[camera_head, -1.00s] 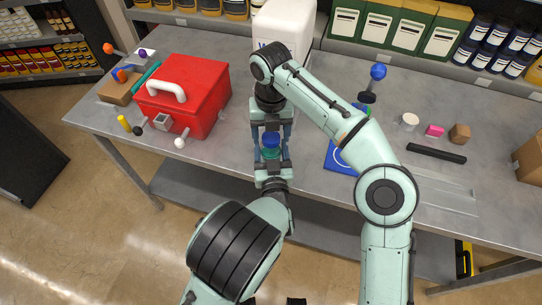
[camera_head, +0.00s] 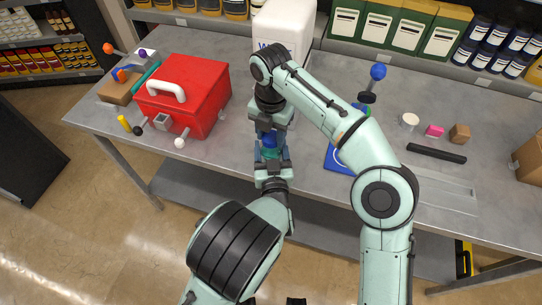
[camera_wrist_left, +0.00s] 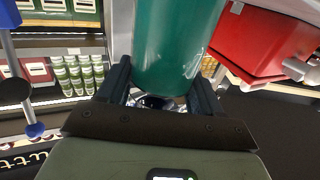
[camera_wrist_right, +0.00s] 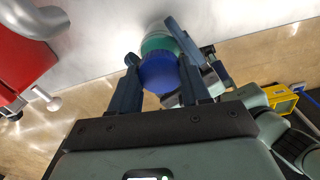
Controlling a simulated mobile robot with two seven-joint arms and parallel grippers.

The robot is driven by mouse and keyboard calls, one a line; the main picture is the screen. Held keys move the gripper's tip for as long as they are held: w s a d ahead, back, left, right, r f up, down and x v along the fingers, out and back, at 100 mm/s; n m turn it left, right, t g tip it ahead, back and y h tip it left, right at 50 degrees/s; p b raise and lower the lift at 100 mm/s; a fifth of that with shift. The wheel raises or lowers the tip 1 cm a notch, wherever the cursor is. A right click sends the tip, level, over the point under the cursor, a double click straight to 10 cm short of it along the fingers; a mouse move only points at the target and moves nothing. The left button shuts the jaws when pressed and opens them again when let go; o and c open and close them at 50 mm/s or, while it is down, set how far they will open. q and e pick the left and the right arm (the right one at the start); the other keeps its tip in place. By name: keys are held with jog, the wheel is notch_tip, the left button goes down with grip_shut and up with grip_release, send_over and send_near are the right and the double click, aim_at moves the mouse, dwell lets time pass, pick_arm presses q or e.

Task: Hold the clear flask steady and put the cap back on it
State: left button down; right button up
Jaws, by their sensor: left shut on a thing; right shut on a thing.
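The flask looks teal-green rather than clear. The blue cap (camera_head: 269,138) is at the flask's top. My right gripper (camera_head: 268,132) points down from above and is shut on the cap. In the right wrist view the cap (camera_wrist_right: 159,72) sits between the fingers, up against the flask (camera_wrist_right: 158,42); whether it is seated cannot be told.
A red box with a white handle (camera_head: 185,92) stands left on the grey bench (camera_head: 230,145). A white container (camera_head: 285,28) stands behind my grippers. A blue mat (camera_head: 338,158) lies to the right, partly behind my right arm. Small items lie farther right.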

jog(key=m, duration=1.1)
jog(key=shift+m, duration=0.4)
jog(key=m, duration=0.4)
jog(key=shift+m, duration=0.4)
jog(key=m, duration=0.4)
jog(key=shift+m, duration=0.4)
jog(key=m, duration=0.9)
jog(key=shift+f, duration=0.1)
jog(key=m, duration=0.4)
jog(key=shift+m, duration=0.4)
jog(key=m, duration=0.6)
jog(key=o, duration=1.2)
